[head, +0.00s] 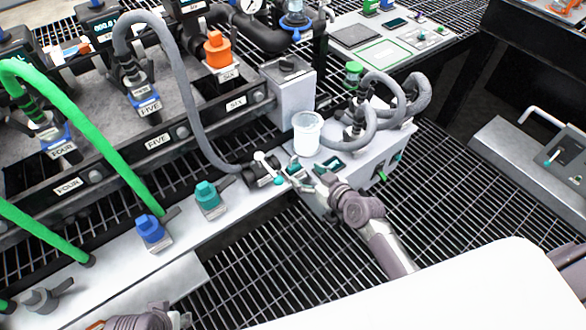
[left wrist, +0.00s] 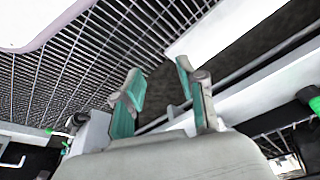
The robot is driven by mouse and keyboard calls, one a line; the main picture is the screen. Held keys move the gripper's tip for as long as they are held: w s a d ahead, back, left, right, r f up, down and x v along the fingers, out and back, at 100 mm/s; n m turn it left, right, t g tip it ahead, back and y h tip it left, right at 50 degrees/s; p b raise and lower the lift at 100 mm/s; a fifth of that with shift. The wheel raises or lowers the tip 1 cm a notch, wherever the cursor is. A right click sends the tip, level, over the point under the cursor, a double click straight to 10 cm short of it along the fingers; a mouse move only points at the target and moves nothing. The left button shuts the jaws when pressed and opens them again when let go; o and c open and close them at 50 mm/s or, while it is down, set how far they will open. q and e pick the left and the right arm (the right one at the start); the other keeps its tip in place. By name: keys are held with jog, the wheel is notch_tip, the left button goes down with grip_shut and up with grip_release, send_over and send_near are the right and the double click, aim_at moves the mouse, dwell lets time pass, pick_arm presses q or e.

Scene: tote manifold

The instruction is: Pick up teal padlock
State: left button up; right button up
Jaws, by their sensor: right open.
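I cannot make out a padlock shape for certain. A small teal piece (head: 278,181) shows at the end of a white lever in the head view, just left of my right gripper (head: 296,172); whether it is the padlock I cannot tell. My right gripper is open, low over the front of the grey box, with nothing visibly held. My left gripper (left wrist: 160,85) is open and empty in the left wrist view, its teal-padded fingers apart above the floor grating. In the head view, only part of my left arm shows at the bottom edge.
A teal block-shaped fitting (head: 207,196) and a blue one (head: 150,230) stand on the pale ledge. A white cup (head: 307,133) stands on the grey box (head: 365,160) behind my right gripper, near thick grey hoses (head: 385,90). Open grating (head: 455,215) lies to the right.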

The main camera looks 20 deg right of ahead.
aim_at(297, 172)
jog(key=shift+b+x, duration=0.85)
jog(key=shift+x, duration=2.1)
pick_arm(q)
jog(key=v, duration=0.6)
jog(key=shift+r, duration=0.2)
pick_arm(e)
jog(key=shift+d+f, duration=0.1)
jog(key=shift+d, duration=0.1)
pick_arm(q)
jog(key=shift+w+a, duration=0.1)
pick_arm(e)
jog(key=shift+c, duration=0.3)
jog(key=c, duration=1.2)
jog(key=shift+c, duration=0.2)
jog(key=shift+r, duration=0.2)
jog(key=shift+r, duration=0.2)
notch_tip(297, 172, up, 3)
jog(key=shift+r+p, duration=0.15)
jog(key=shift+p, duration=0.9)
pick_arm(q)
notch_tip(297, 172, down, 16)
jog(key=p, duration=0.2)
jog(key=shift+w+d+r+g, duration=0.2)
jog(key=shift+w+g, duration=0.1)
pick_arm(e)
jog(key=s+d+r, duration=0.7)
jog(key=s, duration=0.2)
jog(key=shift+d, duration=0.3)
